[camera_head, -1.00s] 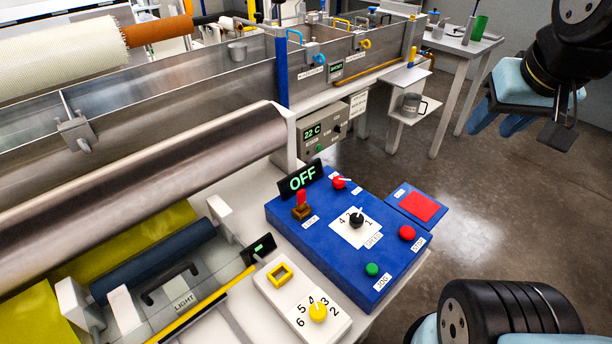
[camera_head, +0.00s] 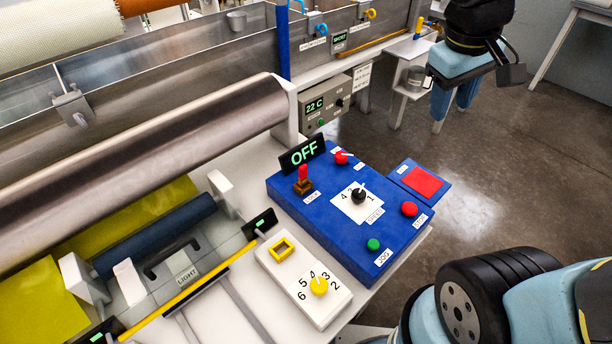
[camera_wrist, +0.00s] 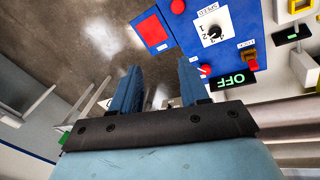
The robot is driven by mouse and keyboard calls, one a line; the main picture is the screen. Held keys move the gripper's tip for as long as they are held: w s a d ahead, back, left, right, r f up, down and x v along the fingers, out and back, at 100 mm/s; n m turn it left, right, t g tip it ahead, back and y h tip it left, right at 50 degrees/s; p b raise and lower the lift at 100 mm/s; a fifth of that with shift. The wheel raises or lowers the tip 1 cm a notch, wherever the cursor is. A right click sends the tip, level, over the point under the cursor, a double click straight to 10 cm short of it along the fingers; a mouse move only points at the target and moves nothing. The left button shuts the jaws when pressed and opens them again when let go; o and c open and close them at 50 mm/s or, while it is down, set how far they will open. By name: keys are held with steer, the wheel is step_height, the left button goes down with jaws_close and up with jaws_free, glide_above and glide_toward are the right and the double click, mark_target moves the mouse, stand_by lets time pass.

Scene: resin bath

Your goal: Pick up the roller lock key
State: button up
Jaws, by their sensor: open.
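The roller lock key (camera_head: 302,174) is a small red upright handle in a brown lock base near the back left of the blue control panel (camera_head: 320,215), by the OFF display. It also shows in the wrist view, to the right of my fingers, as a red and brown shape (camera_wrist: 250,61). My gripper (camera_head: 453,104) has two blue fingers, apart and empty, pointing down. It is well to the right of the key and beyond the panel, over the floor area. In the wrist view its fingertips (camera_wrist: 158,66) have a clear gap between them.
The OFF display (camera_head: 302,152) stands close behind the key. A red knob (camera_head: 341,157), a black dial (camera_head: 358,196) and red and green buttons are on the panel. A large metal roller (camera_head: 150,160) lies to the left. A small shelf with a mug stands near my gripper.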

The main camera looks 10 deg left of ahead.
steer(key=w+a+f+n+h, duration=0.3)
steer(key=a+f+n+h, duration=0.15)
steer(key=a+n, duration=0.3)
steer(key=n+t+h, duration=0.2)
steer(key=n+t, duration=0.6)
steer(key=n, duration=0.7)
glide_toward(301, 168)
steer(key=x, duration=1.2)
steer(key=shift+w+d+f, duration=0.15)
steer(key=shift+w+d, duration=0.05)
steer(key=shift+w, duration=0.1)
steer(key=shift+c, duration=0.3)
jaws_close()
